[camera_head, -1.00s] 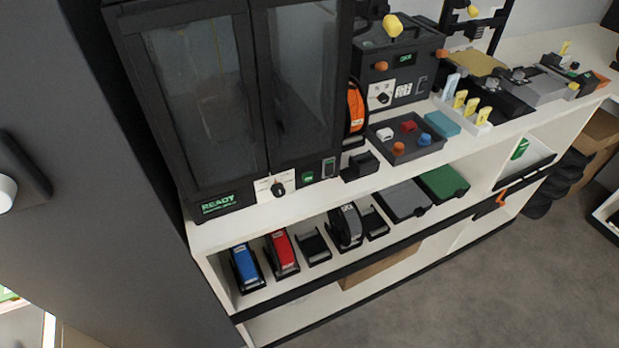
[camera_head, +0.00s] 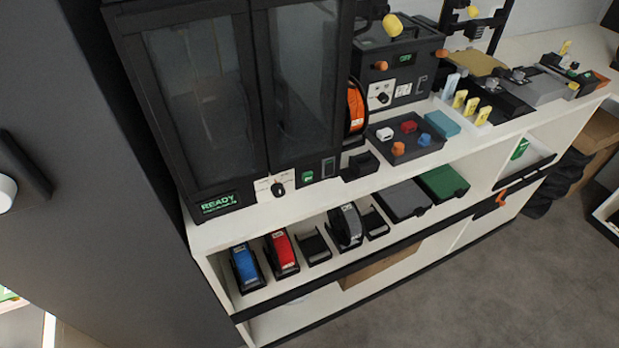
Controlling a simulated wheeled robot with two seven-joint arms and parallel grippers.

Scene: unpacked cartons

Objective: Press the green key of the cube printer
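The cube printer (camera_head: 186,110) is a tall black cabinet with two glass doors, both shut, standing at the left end of the white counter. Its display (camera_head: 219,203) reads "READY" in green. Along its lower front sit a black knob (camera_head: 278,189) on a white plate and the small green key (camera_head: 307,177). A dark rocker or slot (camera_head: 328,167) is to the right of the key. Neither of my grippers shows in the view, and nothing touches the key.
A tray (camera_head: 437,143) with coloured parts and an orange spool (camera_head: 355,108) stand right of the printer. Another dark machine (camera_head: 403,70) is behind. The shelf below holds blue (camera_head: 245,265) and red (camera_head: 282,251) spools. Grey floor at lower right is clear.

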